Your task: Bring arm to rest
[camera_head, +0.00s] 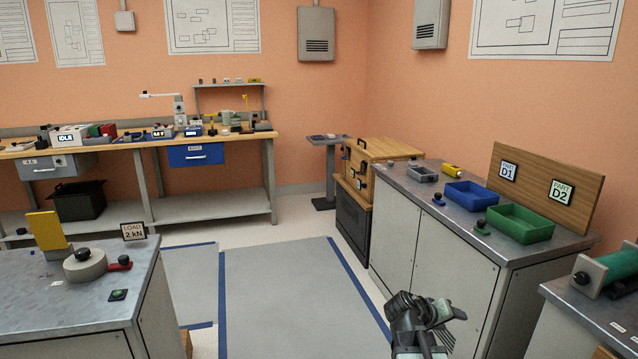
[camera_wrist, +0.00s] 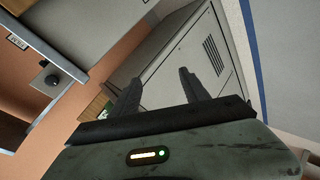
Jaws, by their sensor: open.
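My gripper (camera_head: 428,310) is at the lower right of the head view, in front of the grey cabinet with the trays. In the wrist view my gripper (camera_wrist: 158,88) shows two dark fingers standing apart with nothing between them. Behind the fingers is a grey cabinet side (camera_wrist: 180,62) with a slotted vent. No object is held. The rest of my arm is mostly out of the head view.
A grey cabinet (camera_head: 440,225) bears a blue tray (camera_head: 471,196) and a green tray (camera_head: 520,224). A metal bench (camera_head: 85,300) stands at the lower left. A wooden workbench (camera_head: 130,142) lines the back wall. Open floor (camera_head: 290,290) with blue lines lies between.

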